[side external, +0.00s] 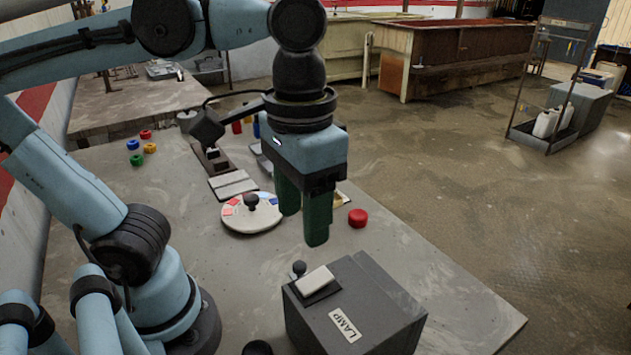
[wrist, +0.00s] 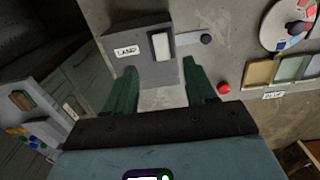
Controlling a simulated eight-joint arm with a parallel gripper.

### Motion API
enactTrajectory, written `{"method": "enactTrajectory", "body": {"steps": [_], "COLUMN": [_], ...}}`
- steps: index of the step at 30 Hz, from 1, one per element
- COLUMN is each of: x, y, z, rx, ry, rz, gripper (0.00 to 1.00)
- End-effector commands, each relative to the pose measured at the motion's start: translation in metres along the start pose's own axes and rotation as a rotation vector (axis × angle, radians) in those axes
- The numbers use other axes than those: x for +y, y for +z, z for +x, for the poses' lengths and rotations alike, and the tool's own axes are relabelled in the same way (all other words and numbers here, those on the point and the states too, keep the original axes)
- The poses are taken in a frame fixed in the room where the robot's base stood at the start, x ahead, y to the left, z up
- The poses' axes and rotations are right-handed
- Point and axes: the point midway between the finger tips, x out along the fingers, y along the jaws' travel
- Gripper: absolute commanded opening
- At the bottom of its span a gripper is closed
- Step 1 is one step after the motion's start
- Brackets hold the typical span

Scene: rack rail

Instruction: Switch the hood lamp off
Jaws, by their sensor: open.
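A grey box (side external: 380,305) with a white label reading LAMP (side external: 344,325) stands near the front of the table. The box (wrist: 145,68), switch (wrist: 160,46) and knob (wrist: 206,39) also show in the wrist view. Which way the rocker is tipped I cannot tell. No lamp is clearly visible. My gripper (side external: 303,229) has green fingers, open and empty, above the table near the box. In the wrist view its fingers (wrist: 160,66) show apart, near the box.
A red round piece (side external: 357,218) lies beyond the box. A white dial with coloured segments and a dark knob (side external: 252,212) sits behind my gripper. Several coloured rings (side external: 146,134) lie at the back left. The table (side external: 430,265) is clear right of the box.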

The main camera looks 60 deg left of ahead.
Motion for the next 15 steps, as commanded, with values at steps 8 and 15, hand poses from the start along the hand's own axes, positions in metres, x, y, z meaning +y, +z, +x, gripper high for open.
{"method": "enactTrajectory", "body": {"steps": [8,15], "x": [0.000,0.000], "y": [0.000,-0.001], "z": [0.043,0.079], "rx": [0.002,0.003], "ry": [0.002,0.002], "rz": [0.000,0.000], "gripper": [0.55,0.55]}}
